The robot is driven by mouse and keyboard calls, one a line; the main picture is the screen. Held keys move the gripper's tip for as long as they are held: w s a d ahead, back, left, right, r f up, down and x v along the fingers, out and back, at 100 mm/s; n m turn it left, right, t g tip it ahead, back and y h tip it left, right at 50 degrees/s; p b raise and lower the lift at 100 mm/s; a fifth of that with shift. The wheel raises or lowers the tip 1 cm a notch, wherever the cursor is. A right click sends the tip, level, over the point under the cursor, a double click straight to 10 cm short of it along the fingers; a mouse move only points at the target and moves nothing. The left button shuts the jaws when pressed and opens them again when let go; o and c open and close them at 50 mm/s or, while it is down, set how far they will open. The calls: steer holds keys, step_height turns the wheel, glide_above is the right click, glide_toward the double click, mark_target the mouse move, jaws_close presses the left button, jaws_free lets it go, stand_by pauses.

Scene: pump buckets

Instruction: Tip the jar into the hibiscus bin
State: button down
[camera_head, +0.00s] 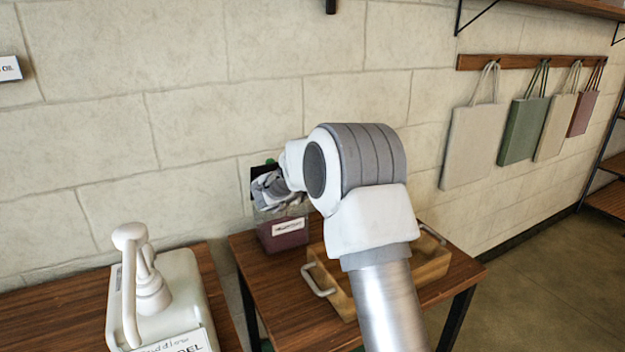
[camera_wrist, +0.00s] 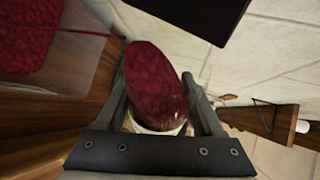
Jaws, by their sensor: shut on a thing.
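A jar (camera_wrist: 155,88) with dark red contents sits between the two fingers of my gripper (camera_wrist: 156,100) in the wrist view. My gripper is shut on it, and a pale rim shows at its lower end. The hibiscus bin (camera_wrist: 92,62) is at the upper left of the wrist view, with a clear wall and red contents inside. The jar is beside the bin in that picture. In the head view the bin (camera_head: 284,232) stands on the wooden table with a white label, and my gripper (camera_head: 268,190) is above it. The jar is mostly hidden there.
A wooden tray (camera_head: 432,268) with metal handles stands on the table (camera_head: 290,302), partly behind my arm. A white pump container (camera_head: 178,290) is on another table at left. A stone wall is close behind; cloth bags (camera_head: 472,145) hang at right.

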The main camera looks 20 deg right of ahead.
steer(key=shift+a+r+n+h+p, duration=0.2)
steer(key=shift+r+n+h+p, duration=0.6)
steer(key=shift+p, duration=0.45)
steer(key=shift+w+a+r+n+h+p, duration=0.2)
steer(key=shift+r+n+h+p, duration=0.3)
steer(key=shift+n, duration=0.3)
steer(key=shift+r, duration=0.15)
steer(key=shift+a+r+n+t+p, duration=0.3)
steer(key=shift+n+p, duration=0.15)
steer(key=shift+n, duration=0.25)
steer(key=shift+w+h, duration=0.1)
steer(key=shift+h, duration=0.2)
steer(key=shift+a+r+n+t, duration=0.3)
steer(key=shift+n, duration=0.4)
steer(key=shift+w+h, duration=0.1)
steer(key=shift+h, duration=0.2)
steer(key=shift+w+a+r+n+t, duration=0.1)
steer(key=shift+a+r+n+t, duration=0.25)
steer(key=shift+n, duration=0.45)
steer(key=shift+f, duration=0.1)
